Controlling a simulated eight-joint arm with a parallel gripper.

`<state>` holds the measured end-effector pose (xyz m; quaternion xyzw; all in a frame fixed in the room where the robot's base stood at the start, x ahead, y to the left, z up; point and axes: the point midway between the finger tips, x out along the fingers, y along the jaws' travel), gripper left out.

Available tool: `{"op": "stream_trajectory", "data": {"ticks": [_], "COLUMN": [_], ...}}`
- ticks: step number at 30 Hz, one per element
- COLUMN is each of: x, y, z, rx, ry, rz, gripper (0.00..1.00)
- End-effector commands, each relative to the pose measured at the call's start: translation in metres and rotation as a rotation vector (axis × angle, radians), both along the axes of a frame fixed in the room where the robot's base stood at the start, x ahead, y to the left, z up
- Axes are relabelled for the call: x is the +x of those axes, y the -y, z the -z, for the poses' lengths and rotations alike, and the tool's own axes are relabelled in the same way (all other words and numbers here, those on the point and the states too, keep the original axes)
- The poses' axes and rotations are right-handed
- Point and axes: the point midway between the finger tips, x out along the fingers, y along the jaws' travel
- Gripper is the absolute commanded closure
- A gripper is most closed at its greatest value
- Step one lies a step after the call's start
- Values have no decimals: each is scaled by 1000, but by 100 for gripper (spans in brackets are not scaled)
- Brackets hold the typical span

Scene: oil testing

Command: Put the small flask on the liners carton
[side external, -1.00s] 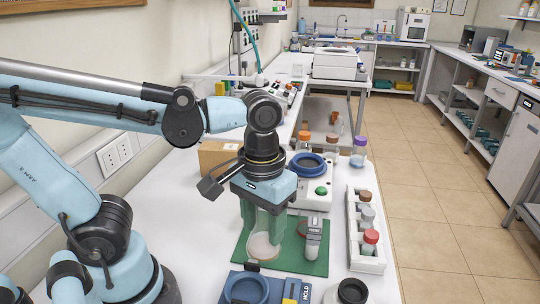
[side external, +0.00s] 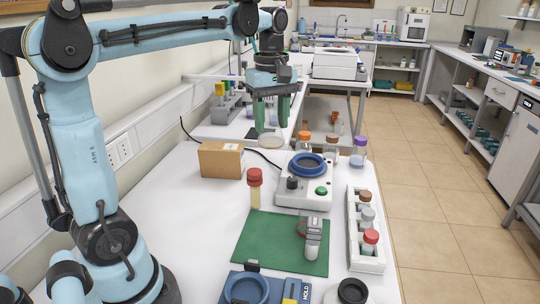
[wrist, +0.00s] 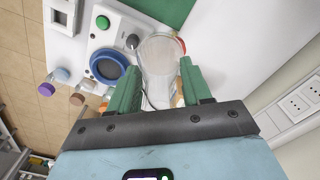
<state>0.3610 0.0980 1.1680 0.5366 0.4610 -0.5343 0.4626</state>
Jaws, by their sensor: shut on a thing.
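My gripper (side external: 271,112) is shut on the small flask, a clear glass vessel, and holds it upright in the air above the back of the bench. The flask's pale round base (side external: 271,141) shows below the green fingers in the side view. In the wrist view the flask (wrist: 160,58) sits between the two fingers of my gripper (wrist: 160,80). The liners carton (side external: 221,160) is a brown box on the bench, to the left of the flask and lower. Its top looks clear. I cannot make out the carton surely in the wrist view.
A red-capped tube (side external: 255,188) stands in front of the carton. A white device with a blue ring (side external: 307,164) is right of it. A green mat (side external: 262,240) bears a small grey instrument (side external: 313,240). A white rack (side external: 353,225) of capped bottles stands at right.

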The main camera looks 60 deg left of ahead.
Motion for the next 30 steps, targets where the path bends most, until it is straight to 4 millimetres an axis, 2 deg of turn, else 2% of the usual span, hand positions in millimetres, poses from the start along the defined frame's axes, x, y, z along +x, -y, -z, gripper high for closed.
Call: {"op": "stream_trajectory", "data": {"ticks": [1,3,7,10,16,30], "x": [4,7,7,5,0,-22], "y": [-25,-53,-93,-112,-137,-224], "z": [-4,-8,-12,-14,-7,47], "rx": [0,0,0,-1,0,0], "ry": [0,0,0,0,0,0], "rz": [-91,-195,-346,-418,-469,-465], "gripper": [84,84,84,84,84,84]}}
